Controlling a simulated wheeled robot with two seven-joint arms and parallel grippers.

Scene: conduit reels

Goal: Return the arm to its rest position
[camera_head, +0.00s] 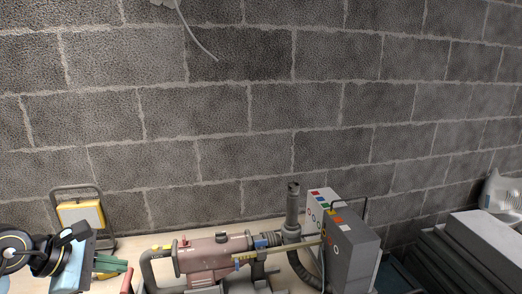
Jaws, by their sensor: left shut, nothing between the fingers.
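My left arm comes in at the lower left edge. My left gripper (112,266) is at its end, low in the picture, with its fingers shut and nothing between them. It is in front of a yellow work lamp and to the left of a dusky red power tool. My right gripper is not in view. No conduit reel can be made out.
A yellow work lamp (80,214) stands against the block wall (245,110). The red power tool (215,257) lies on a pale bench beside a grey box (350,252) with coloured markings. Grey cases (480,245) are at the right. A pale cable hangs above.

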